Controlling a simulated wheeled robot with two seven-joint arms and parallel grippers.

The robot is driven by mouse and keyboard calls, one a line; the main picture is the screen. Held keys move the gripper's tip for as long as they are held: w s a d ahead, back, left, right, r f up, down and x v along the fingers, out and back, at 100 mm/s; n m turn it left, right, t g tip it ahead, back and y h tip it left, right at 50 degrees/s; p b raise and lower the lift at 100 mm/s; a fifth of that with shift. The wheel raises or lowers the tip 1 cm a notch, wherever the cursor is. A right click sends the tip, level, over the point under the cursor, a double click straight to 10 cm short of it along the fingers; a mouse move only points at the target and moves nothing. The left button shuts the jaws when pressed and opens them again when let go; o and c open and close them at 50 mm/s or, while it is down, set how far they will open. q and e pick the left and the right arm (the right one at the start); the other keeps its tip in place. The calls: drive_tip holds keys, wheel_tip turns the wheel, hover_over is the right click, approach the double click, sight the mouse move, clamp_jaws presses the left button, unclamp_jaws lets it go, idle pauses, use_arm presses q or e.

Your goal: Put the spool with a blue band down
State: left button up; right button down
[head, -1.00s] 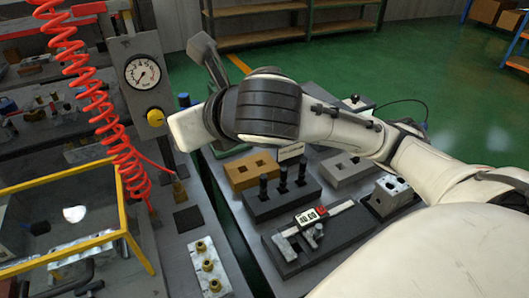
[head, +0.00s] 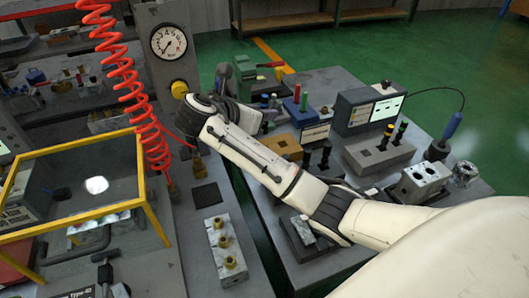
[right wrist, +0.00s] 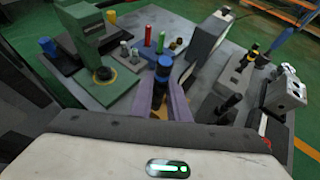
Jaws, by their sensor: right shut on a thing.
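The spool with a blue band (right wrist: 162,72) stands upright between the two purple fingers of my right gripper (right wrist: 163,90) in the right wrist view. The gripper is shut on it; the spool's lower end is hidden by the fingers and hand. I cannot tell whether the spool touches anything below. My left gripper does not show.
A grey block (head: 372,158) holds spools with yellow and green bands. A display box (head: 350,112) and a metal valve block (head: 420,185) are to the right. A yellow-framed case (head: 140,175) stands left.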

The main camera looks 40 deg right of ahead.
wheel_tip(320, 180, down, 9)
drive_tip(key=shift+r+b, duration=0.1)
drive_tip(key=shift+b, duration=0.3)
drive_tip(key=c, duration=1.7)
unclamp_jaws()
drive_tip(key=shift+f, duration=0.2)
drive_tip(key=shift+r, duration=0.15)
drive_tip(key=p+v, duration=0.1)
drive_tip(key=v, duration=1.1)
